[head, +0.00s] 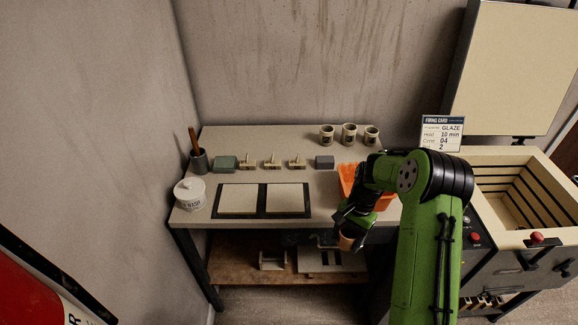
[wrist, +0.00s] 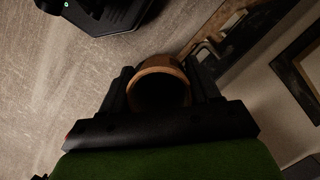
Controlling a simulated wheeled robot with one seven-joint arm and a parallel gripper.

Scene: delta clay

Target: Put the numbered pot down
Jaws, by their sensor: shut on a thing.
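The pot (wrist: 160,72) is a small terracotta vessel with a round, dark open mouth in the wrist view. My gripper (wrist: 160,90) is shut on it, with one black finger on each side. In the head view the pot (head: 347,242) hangs below my gripper (head: 350,232), in front of the table's front edge and not resting on anything I can see. Any number on the pot is hidden or too small to read.
An orange tray (head: 347,176) sits beside my arm. An open kiln (head: 505,190) stands right, with a firing card (head: 442,133).

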